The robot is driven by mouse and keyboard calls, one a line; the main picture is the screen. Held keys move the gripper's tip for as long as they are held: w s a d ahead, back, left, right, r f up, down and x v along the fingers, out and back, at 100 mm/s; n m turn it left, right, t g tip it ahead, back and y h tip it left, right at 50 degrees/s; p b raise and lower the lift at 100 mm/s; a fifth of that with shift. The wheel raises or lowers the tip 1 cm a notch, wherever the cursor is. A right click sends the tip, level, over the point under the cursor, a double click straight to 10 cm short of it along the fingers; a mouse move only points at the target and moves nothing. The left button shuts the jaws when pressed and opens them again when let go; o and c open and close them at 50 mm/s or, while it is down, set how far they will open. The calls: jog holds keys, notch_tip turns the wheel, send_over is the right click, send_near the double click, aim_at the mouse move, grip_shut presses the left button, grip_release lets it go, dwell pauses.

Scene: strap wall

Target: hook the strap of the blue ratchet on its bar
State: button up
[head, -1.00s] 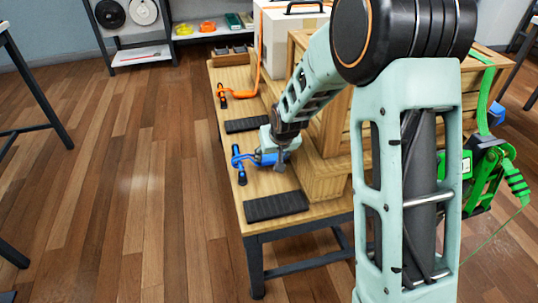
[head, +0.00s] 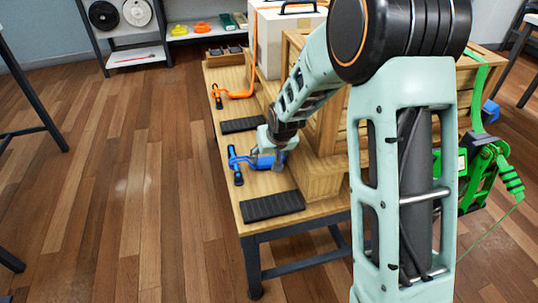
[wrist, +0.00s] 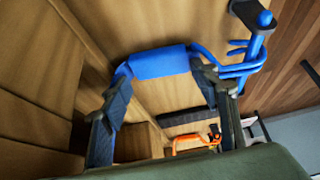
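A blue hook piece lies low over the bench's near side in the head view (head: 262,161). The wrist view shows its blue sleeve (wrist: 160,62) and curved blue rods running to a blue-and-black bar (wrist: 258,30). This bar also stands at the bench's left edge in the head view (head: 235,165). The rod ends meet or overlap the bar; I cannot tell whether they are hooked around it. My gripper (wrist: 160,85) is open, its fingers spread at either side of the sleeve, which appears just beyond the tips. The ratchet body is not clearly seen.
A wooden crate (head: 325,120) stands right of my gripper. Black pads (head: 272,206) lie on the bench. An orange hook and strap (head: 238,94) run toward a white case (head: 285,35). A green ratchet (head: 485,165) hangs at right. The floor left of the bench is clear.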

jog(key=shift+o, duration=1.1)
